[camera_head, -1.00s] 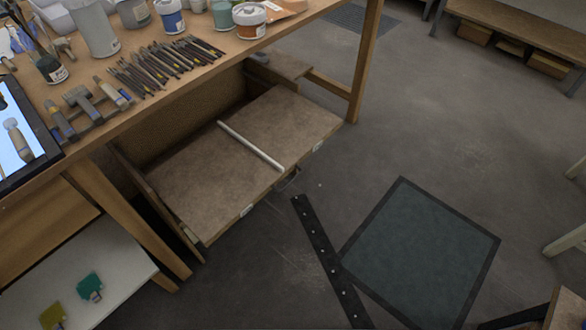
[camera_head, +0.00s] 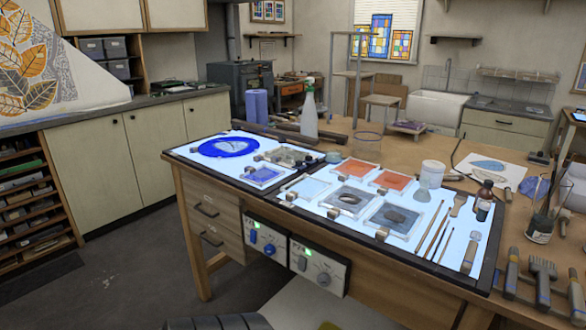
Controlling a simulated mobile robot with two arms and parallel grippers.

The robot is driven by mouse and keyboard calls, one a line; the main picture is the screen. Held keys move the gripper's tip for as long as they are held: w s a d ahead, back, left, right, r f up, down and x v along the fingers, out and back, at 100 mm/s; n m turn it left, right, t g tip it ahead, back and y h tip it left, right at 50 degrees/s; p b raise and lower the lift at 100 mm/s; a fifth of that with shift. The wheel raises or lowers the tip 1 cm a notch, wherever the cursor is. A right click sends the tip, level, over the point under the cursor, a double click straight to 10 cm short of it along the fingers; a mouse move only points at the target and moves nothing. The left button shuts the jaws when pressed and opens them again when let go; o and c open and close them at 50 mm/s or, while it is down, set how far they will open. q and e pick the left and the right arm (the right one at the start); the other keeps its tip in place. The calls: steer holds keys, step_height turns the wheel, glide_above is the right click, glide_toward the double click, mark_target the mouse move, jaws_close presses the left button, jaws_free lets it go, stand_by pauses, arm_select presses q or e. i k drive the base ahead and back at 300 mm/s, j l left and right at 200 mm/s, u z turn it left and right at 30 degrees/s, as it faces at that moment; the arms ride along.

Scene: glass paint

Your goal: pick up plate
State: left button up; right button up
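A blue round plate (camera_head: 227,147) with a pale painted middle lies flat on the far left part of the lit light table (camera_head: 330,224). It could be the plate of the task. Several small square glass pieces also lie on the light table, among them orange panes (camera_head: 391,180) and grey panes with dark ovals (camera_head: 349,199). Neither of my grippers is in view, and nothing touches the blue plate.
A control box with knobs (camera_head: 318,267) hangs under the front edge. Floor (camera_head: 130,275) is clear at left.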

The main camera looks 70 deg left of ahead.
mark_target(353, 168)
steer(key=u, duration=1.8)
steer(key=i+j, duration=0.2)
steer(key=j+u, duration=0.05)
